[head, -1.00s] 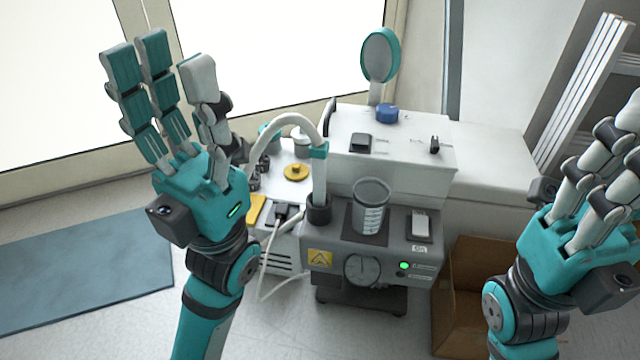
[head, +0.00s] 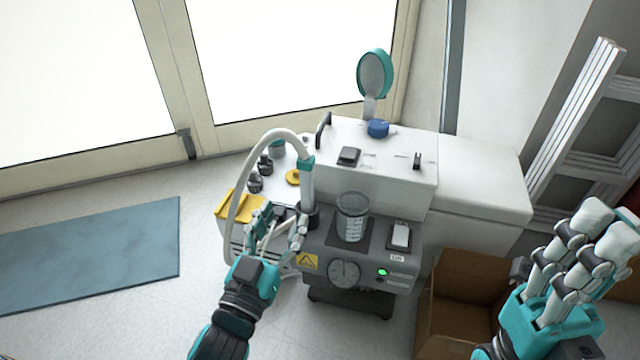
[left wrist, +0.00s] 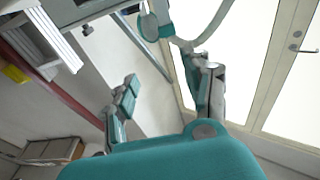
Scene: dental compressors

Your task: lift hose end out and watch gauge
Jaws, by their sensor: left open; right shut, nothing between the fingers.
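A pale hose (head: 272,137) arcs over the left side of the grey compressor unit (head: 380,240). Its end, with a teal collar (head: 307,164), stands upright in a black socket (head: 309,214); the tip inside is hidden. A round gauge (head: 344,273) faces front; its reading is too small to tell. My left gripper (head: 280,222) is open, low at the unit's left front, just below the socket; I cannot tell whether it touches anything. In the left wrist view its fingers are apart, with the hose (left wrist: 212,24) beyond them. My right gripper (head: 590,232) is shut and empty at the right.
A clear measuring cup (head: 352,218) stands on the unit beside a rocker switch (head: 400,236); a green light (head: 382,272) is lit. Behind are a white housing (head: 390,165) and a round mirror (head: 375,75). An open cardboard box (head: 465,290) is at right. A blue mat (head: 90,250) lies left.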

